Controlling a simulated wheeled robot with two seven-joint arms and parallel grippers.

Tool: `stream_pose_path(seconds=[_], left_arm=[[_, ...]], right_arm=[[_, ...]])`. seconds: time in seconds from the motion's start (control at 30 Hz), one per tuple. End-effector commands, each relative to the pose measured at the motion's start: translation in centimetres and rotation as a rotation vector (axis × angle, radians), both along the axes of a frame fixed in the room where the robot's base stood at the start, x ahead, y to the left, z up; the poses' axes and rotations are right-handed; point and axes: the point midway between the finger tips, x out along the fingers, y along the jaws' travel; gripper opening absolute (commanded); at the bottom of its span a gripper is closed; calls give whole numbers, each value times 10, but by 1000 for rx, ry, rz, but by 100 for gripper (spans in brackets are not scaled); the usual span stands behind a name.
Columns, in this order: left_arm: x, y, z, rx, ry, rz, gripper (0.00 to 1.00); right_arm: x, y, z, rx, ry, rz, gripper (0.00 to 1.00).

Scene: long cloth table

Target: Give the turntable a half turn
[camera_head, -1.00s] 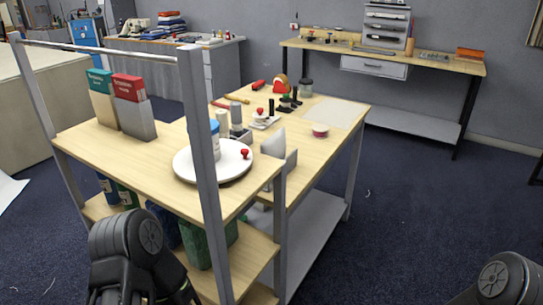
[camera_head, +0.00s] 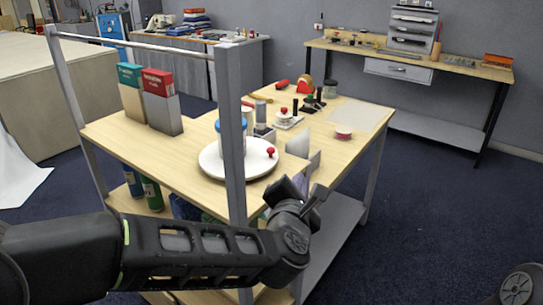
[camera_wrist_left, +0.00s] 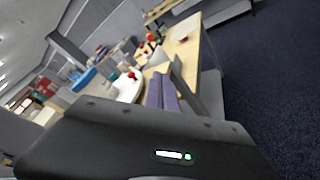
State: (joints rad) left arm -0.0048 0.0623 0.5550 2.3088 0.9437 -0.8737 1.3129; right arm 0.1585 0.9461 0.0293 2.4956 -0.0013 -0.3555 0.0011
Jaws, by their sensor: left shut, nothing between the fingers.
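The turntable (camera_head: 212,165) is a round white disc on the near wooden table. A red knob (camera_head: 271,152) stands on its right rim. A white container with a blue lid stands on it, partly hidden by the grey post. In the left wrist view the turntable (camera_wrist_left: 127,92) shows past my gripper, with its red knob (camera_wrist_left: 131,75). My left gripper (camera_head: 316,192) is shut and empty, in front of and to the right of the turntable, apart from it. My right gripper is not in view; only a part of my right arm shows at the lower right.
A grey post (camera_head: 232,140) of the table frame rises in front of the turntable. Floor is free at right.

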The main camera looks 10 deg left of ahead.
Motion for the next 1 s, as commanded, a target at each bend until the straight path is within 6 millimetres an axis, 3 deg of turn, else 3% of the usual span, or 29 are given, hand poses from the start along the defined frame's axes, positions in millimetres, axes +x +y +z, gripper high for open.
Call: stream_pose_path(seconds=[0.03, 0.1, 0.2, 0.3, 0.77, 1.0], left_arm=[[-5, 10, 15, -172, -31, 88, 0], [-9, 24, 19, -404, -54, 204, 0], [-13, 41, 14, -638, -83, 331, 0], [-15, 49, 13, -762, -114, 384, 0], [-14, 49, 13, -816, -125, 393, 0], [3, 55, 10, -816, -123, 395, 0]], right_arm=[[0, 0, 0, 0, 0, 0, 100], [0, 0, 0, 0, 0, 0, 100], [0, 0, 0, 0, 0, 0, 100], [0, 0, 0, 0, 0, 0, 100], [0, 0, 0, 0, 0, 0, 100], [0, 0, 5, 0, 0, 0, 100]])
